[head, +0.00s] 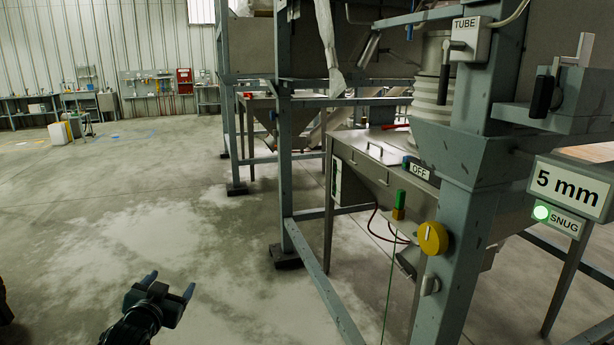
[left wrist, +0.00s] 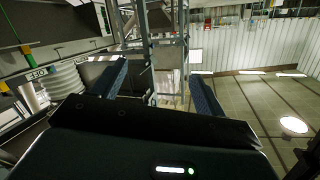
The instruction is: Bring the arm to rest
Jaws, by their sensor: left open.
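My left gripper (head: 170,287) is at the bottom of the head view, black with two bluish fingers spread apart. It is open and empty, over the dusty concrete floor and left of the steel frame. In the left wrist view the two fingers of my left gripper (left wrist: 160,88) stand well apart with nothing between them. My right gripper does not show in either view.
A grey steel frame (head: 450,260) fills the right, with a yellow knob (head: 433,238), an OFF sign (head: 419,171) and a "5 mm" sign (head: 570,190) above a lit green SNUG lamp. Workbenches (head: 100,102) stand by the far wall. The floor (head: 120,190) at left is clear.

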